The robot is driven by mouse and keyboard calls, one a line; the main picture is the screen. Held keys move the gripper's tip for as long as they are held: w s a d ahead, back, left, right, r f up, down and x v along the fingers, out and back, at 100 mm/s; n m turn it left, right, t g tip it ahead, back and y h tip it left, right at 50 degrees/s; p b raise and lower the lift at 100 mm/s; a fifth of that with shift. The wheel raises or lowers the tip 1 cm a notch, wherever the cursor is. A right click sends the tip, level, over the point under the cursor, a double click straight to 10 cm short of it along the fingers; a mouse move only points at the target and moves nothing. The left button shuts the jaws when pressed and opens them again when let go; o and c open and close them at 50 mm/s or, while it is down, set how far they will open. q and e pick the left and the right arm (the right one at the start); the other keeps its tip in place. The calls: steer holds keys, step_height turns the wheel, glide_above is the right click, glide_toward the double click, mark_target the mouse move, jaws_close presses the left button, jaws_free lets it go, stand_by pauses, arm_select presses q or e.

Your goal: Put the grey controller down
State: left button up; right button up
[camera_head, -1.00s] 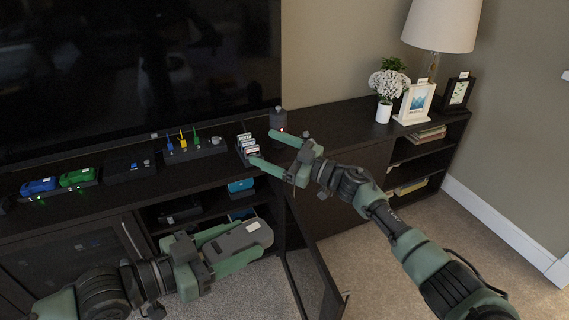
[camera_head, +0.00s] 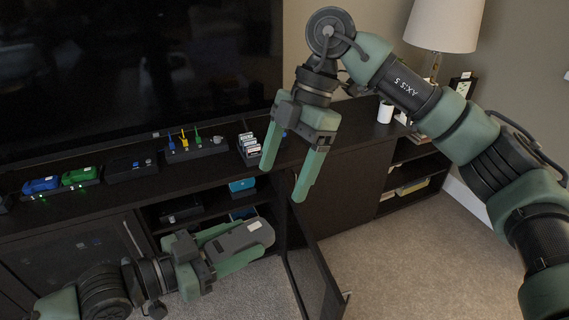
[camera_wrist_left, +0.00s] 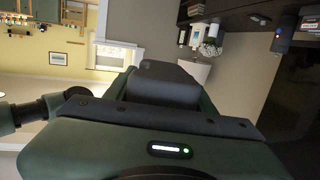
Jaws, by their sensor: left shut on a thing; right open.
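The grey controller (camera_head: 241,239) is held in the air by my left gripper (camera_head: 232,250), which is shut on it in front of the open cabinet. A dark block-shaped end of the controller (camera_wrist_left: 163,83) shows in the left wrist view, beyond the gripper body. My right gripper (camera_head: 284,176) is open and empty. It points down in front of the cabinet top, above and to the right of the left gripper, its two green fingers well apart.
The dark cabinet (camera_head: 345,150) bears green (camera_head: 79,176) and blue (camera_head: 40,185) toy cars, a dock with coloured plugs (camera_head: 195,146) and a holder of small cases (camera_head: 249,147). An open cabinet door (camera_head: 318,283) juts out to the right. A lamp (camera_head: 443,25) stands at right.

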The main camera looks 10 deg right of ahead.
mark_target(264, 225)
steer(key=x, duration=1.1)
steer(key=c, duration=1.4)
arm_select(q)
steer(key=o, duration=1.6)
arm_select(e)
steer(key=shift+c, duration=1.2)
arm_select(q)
steer(key=shift+o, duration=0.2)
arm_select(e)
steer(key=shift+r, duration=0.1)
